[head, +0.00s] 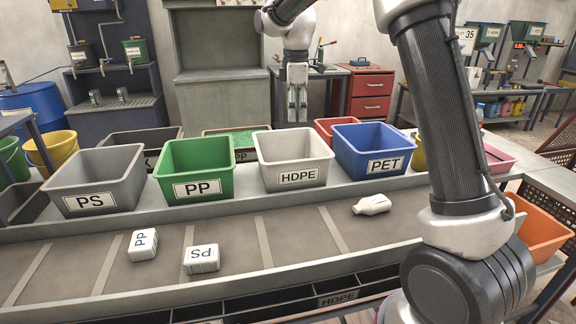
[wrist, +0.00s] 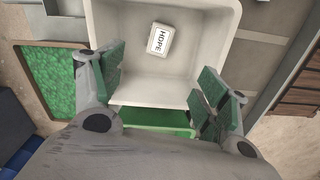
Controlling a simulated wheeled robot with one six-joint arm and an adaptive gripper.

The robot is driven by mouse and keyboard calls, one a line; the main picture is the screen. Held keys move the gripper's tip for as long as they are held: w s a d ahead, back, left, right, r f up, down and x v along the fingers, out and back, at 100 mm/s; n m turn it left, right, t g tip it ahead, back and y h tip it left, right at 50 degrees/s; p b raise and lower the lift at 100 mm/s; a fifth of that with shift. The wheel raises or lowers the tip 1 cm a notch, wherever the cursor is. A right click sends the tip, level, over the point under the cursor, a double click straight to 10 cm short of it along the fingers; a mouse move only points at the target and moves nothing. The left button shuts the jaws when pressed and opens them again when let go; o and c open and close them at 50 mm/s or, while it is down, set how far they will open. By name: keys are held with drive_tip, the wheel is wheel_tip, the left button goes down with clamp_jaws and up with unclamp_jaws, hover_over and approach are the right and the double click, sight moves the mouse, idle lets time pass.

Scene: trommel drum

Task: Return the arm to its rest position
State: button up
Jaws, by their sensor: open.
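My gripper (head: 297,104) is above the far part of the white HDPE bin (head: 293,159) in the head view, fingers pointing down. In the wrist view my gripper (wrist: 161,95) has its green-padded fingers wide apart with nothing between them. The white bin (wrist: 103,28) lies beyond the fingertips there, and a white block labelled HDPE (wrist: 160,39) rests on its floor. My arm crosses the right side of the head view, raised and bent.
A grey PS bin (head: 97,180), green PP bin (head: 193,171) and blue PET bin (head: 371,150) flank the HDPE bin. On the belt (head: 300,235) lie a PP block (head: 143,244), a PS block (head: 202,259) and a white bottle (head: 371,205). An orange bin (head: 541,226) stands at right.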

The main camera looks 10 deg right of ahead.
drive_tip(key=shift+r, duration=1.8)
drive_tip(key=s+d+f+m, duration=0.1)
drive_tip(key=s+f+m, duration=0.25)
drive_tip(key=m, duration=0.25)
drive_tip(key=s+d+m+t, duration=0.1)
drive_tip(key=s+d+m, duration=0.2)
drive_tip(key=s, duration=0.8)
drive_tip(key=s+d+r+m+t, duration=0.1)
drive_tip(key=s+d+m+t, duration=0.1)
drive_tip(key=s+d, duration=0.4)
drive_tip(key=s+d+r+m+t, duration=0.1)
drive_tip(key=s+d+m, duration=0.3)
drive_tip(key=s, duration=1.2)
drive_tip(key=shift+s+d+r+m, duration=0.15)
drive_tip(key=shift+s+d+m, duration=0.1)
drive_tip(key=shift+d+m, duration=0.2)
